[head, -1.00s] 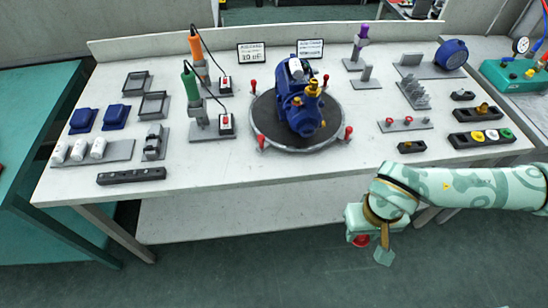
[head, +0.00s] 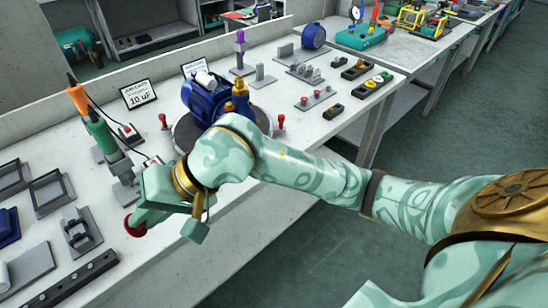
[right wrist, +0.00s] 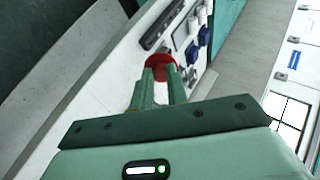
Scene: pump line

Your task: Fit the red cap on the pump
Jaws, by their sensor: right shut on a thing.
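The blue pump (head: 205,98) stands on the round turntable (head: 186,132) on the bench, with a brass fitting on top. My right arm passes in front and hides part of the pump and turntable. My right gripper (head: 140,215) is to the left of the pump, over the front part of the bench, apart from the pump. It is shut on the red cap (head: 134,226). In the right wrist view the red cap (right wrist: 160,60) sits between the fingertips (right wrist: 161,72). My left gripper is not in view.
Red-handled clamps (head: 281,121) stand around the turntable. Green (head: 103,135) and orange-handled tools stand left of it. Grey trays (head: 50,190) and a black strip (head: 78,280) lie at left. Small holders (head: 315,98) with red parts lie at right. The bench front is fairly clear.

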